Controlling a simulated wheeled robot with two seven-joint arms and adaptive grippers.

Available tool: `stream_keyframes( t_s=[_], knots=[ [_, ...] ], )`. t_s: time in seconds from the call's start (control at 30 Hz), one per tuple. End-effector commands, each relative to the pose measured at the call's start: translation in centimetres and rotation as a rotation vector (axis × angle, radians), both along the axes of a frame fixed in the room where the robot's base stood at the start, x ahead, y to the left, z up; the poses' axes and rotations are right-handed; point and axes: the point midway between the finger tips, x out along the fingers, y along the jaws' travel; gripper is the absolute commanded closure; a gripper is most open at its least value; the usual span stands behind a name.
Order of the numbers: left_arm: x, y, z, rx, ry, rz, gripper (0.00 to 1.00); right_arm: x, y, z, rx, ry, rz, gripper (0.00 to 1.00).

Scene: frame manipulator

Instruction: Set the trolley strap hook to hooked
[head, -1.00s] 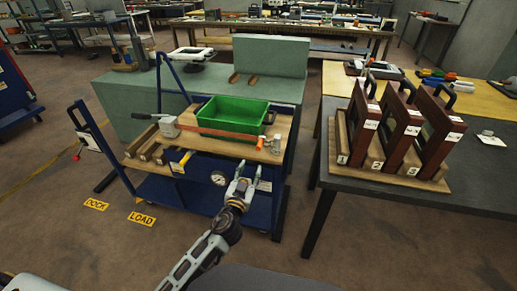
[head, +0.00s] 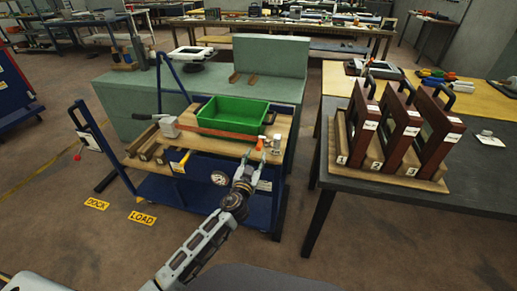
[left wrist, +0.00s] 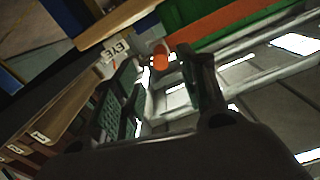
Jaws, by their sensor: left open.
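The blue trolley (head: 190,200) has a wooden top (head: 142,140) carrying a green bin (head: 228,113). A red-orange strap (head: 215,134) runs along the bin's near side; it also shows in the left wrist view (left wrist: 248,24). The small orange hook end (head: 260,144) is at the strap's right end, near the trolley's front right corner. My left gripper (head: 247,165) is open just in front of and below it. In the left wrist view the orange end (left wrist: 160,56) appears between and beyond the two fingers. I cannot tell whether the hook is engaged. My right gripper is not in view.
Small metal fittings (head: 276,144) stand just right of the orange end. An "EYE" label (left wrist: 121,47) shows in the left wrist view. A dark table (head: 400,215) with framed panels is to the right, and a green bench (head: 125,97) is behind. Floor in front is clear.

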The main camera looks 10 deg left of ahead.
Motion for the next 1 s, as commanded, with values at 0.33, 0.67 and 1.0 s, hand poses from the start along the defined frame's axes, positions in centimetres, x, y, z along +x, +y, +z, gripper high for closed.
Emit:
stream_keyframes(
  t_s=[0.33,0.67,1.0],
  knots=[
    [2.8,0.0,0.0,0.001,0.000,0.001,0.58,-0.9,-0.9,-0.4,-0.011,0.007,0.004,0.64],
    [5.2,-0.2,0.0,0.001,0.000,0.000,0.58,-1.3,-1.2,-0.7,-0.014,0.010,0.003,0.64],
    [6.5,-0.2,0.0,0.001,0.001,0.000,0.58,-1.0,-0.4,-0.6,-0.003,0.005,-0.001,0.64]
  ],
)
